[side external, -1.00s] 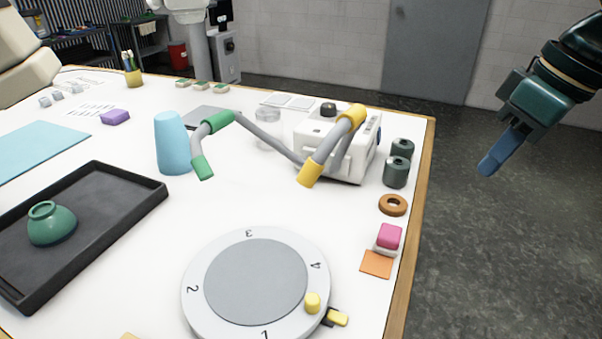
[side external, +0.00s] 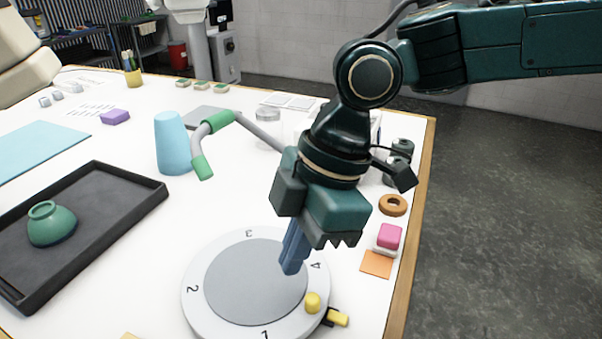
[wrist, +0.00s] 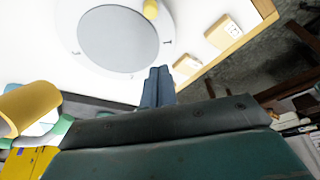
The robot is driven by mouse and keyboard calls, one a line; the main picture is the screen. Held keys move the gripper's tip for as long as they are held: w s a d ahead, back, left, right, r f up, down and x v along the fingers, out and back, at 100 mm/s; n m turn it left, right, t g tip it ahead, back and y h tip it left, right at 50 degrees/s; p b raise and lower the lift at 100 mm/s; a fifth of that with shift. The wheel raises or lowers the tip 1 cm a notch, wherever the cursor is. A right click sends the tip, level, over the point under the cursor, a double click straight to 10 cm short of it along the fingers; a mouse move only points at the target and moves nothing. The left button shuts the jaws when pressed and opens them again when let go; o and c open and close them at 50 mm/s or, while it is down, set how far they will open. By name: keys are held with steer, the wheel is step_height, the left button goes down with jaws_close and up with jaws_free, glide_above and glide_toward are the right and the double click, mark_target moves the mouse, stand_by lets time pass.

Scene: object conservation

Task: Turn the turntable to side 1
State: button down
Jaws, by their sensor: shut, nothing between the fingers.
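The turntable (side external: 250,287) is a round disc with a grey centre and a pale rim marked with numbers, near the table's front. A yellow knob (side external: 312,302) stands on its right front rim, between the 1 and the 4. A yellow-and-black pointer (side external: 338,318) sits on the table just outside the rim there. My gripper (side external: 292,268) is shut and empty, with its blue fingers over the turntable's right back part, behind the knob. Whether the fingertips touch the disc I cannot tell. In the wrist view the turntable (wrist: 118,38) and its knob (wrist: 150,9) lie beyond my fingers (wrist: 157,84).
A pink block (side external: 389,236) and brown ring (side external: 393,205) line the right edge.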

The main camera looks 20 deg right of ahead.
mark_target(304, 300)
steer(key=shift+f, duration=0.1)
steer(key=x, duration=0.9)
steer(key=shift+a+f, duration=0.15)
steer(key=shift+f, duration=0.25)
steer(key=shift+d, duration=1.95)
steer(key=shift+w+d+n+g, duration=0.25)
steer(key=shift+w+d+n, duration=0.2)
steer(key=shift+n, duration=0.25)
steer(key=shift+w+d+n+g, duration=0.3)
steer(key=shift+d+n, duration=0.2)
steer(key=shift+n, duration=0.2)
steer(key=shift+w+d, duration=0.4)
steer(key=shift+s+a, duration=0.1)
